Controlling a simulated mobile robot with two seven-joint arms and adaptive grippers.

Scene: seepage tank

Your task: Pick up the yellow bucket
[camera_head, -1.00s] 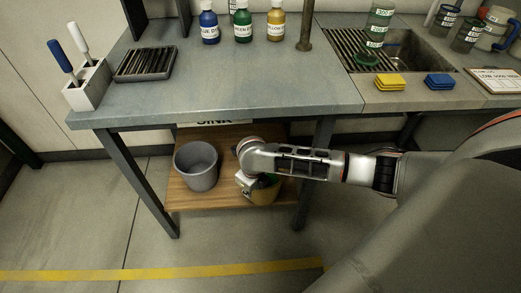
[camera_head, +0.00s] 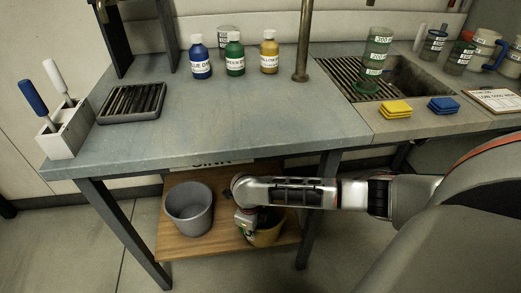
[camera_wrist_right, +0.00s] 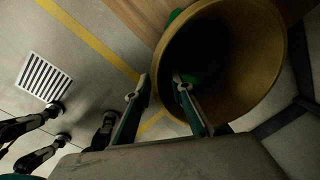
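The yellow bucket (camera_head: 268,236) stands on the wooden lower shelf under the table, right of a grey bucket, and is partly hidden by my right arm. My right gripper (camera_head: 247,226) points down at the bucket's left side. In the right wrist view the yellow bucket's open mouth (camera_wrist_right: 238,62) fills the upper right. The right gripper's fingers (camera_wrist_right: 160,92) are apart there, one inside the mouth and one outside the wall, with the rim between them. I see no clear grip on the wall. Something green (camera_wrist_right: 207,60) shows inside the bucket. My left gripper is not in view.
The grey bucket (camera_head: 189,210) stands on the wooden shelf (camera_head: 190,246). The tabletop (camera_head: 240,120) lies above the arm, and a dark table leg (camera_head: 307,235) stands close right of the yellow bucket. Bottles, sponges and a sink are on top.

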